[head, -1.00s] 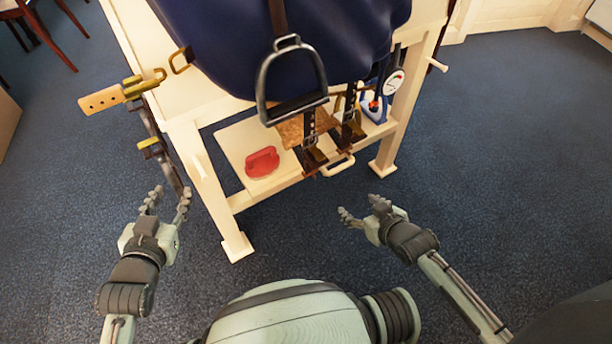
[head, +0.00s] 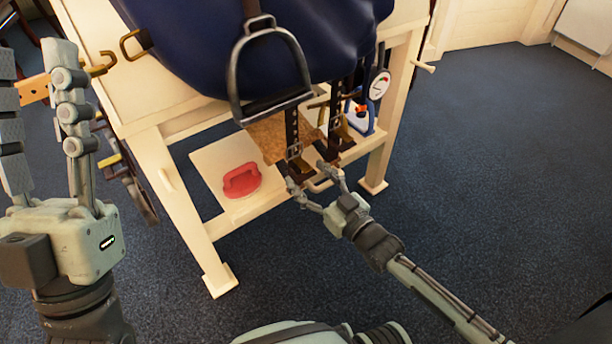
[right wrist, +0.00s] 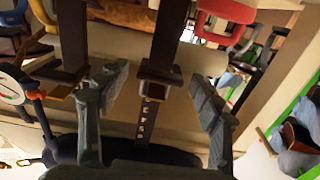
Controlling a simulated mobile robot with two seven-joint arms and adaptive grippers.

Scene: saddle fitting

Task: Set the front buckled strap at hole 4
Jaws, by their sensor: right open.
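Two dark buckled straps hang below the blue saddle (head: 250,55). The left strap (head: 292,128) has a row of holes and a metal buckle (head: 295,152); the other strap (head: 335,102) hangs to its right. I cannot tell which hole is engaged. My right gripper (head: 308,176) is open and empty, just below the left strap's buckle. In the right wrist view, its fingers (right wrist: 155,85) stand apart on either side of the punched strap (right wrist: 143,122) and its buckle (right wrist: 160,76), with no grip visible. My left gripper (head: 38,62) is open and empty at the left.
A stirrup (head: 270,108) hangs in front of the saddle. A dial gauge (head: 379,85) hangs right of the straps. The carpet at right is clear.

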